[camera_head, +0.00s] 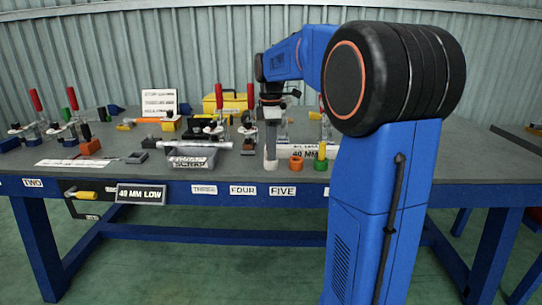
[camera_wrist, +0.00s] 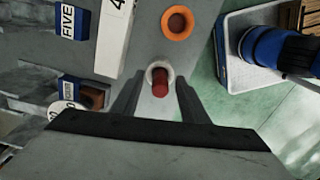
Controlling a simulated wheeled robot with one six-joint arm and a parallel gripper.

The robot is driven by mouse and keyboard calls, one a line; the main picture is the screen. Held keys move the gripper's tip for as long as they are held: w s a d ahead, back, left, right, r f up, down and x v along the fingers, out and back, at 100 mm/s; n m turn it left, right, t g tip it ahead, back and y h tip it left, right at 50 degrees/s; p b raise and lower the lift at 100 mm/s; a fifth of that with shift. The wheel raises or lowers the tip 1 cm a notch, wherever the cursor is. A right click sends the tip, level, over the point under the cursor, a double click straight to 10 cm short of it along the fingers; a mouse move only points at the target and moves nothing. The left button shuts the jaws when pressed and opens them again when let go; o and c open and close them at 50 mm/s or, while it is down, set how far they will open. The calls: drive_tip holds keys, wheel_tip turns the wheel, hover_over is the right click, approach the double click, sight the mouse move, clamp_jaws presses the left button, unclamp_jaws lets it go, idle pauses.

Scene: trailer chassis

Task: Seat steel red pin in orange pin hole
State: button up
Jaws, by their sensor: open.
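A red pin (camera_wrist: 160,88) stands in a pale steel-coloured ring (camera_wrist: 158,69) in the wrist view. My gripper (camera_wrist: 157,95) is open, with one finger on each side of the red pin and a visible gap to each. In the head view my gripper (camera_head: 270,147) points down over the pale ring (camera_head: 270,164) and hides the pin. The orange ring (camera_head: 296,163) stands just right of it. In the wrist view the orange ring (camera_wrist: 164,25) has a dark reddish middle; I cannot tell how deep it is.
A grey scrap bin (camera_head: 190,159), toggle clamps and a yellow box (camera_head: 228,103) stand left and behind. The rings are near the table's front edge.

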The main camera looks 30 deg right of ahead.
drive_tip(key=shift+f, duration=0.3)
drive_tip(key=shift+c, duration=0.5)
clamp_jaws()
